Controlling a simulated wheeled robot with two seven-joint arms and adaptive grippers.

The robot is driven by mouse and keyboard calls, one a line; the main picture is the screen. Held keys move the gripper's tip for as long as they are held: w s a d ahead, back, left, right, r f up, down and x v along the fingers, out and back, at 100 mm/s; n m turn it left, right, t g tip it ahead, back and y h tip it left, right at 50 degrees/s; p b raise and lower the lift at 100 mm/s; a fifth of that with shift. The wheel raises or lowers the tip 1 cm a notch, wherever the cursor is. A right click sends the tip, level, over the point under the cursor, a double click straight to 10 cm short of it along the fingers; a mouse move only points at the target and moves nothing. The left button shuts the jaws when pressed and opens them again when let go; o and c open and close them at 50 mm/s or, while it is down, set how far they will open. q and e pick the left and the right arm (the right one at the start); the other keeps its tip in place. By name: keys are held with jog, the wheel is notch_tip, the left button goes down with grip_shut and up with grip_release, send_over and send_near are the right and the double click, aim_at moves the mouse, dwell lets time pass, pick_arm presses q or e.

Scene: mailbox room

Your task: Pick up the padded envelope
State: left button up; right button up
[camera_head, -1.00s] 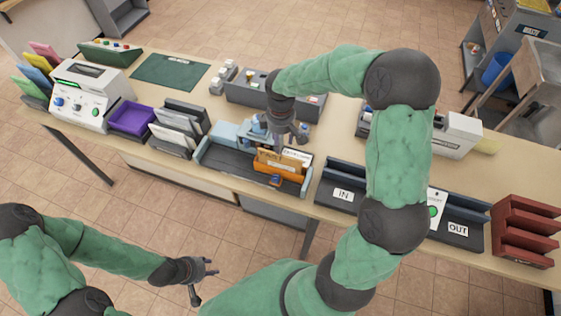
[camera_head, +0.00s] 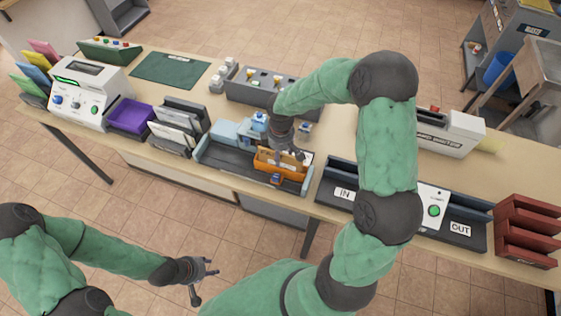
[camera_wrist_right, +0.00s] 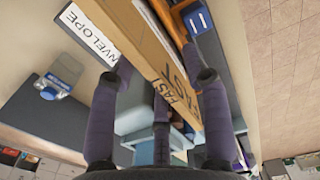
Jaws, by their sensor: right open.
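The padded envelope, a tan flat packet with dark "FAST" lettering, stands in an orange holder (camera_head: 270,170) on the long table. In the right wrist view the envelope (camera_wrist_right: 140,42) runs diagonally between the gripper's fingers. My left gripper (camera_head: 203,280) is open and empty, low in front of the table.
A white "ENVELOPE" label (camera_wrist_right: 88,35) is beside the envelope. A blue-grey tray (camera_head: 222,160) surrounds the holder. The IN tray (camera_head: 340,185) and OUT tray (camera_head: 462,225) stand to the right, letter racks (camera_head: 177,135) and a purple bin (camera_head: 131,117) to the left.

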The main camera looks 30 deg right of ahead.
grip_shut()
jog(key=shift+r, duration=0.1)
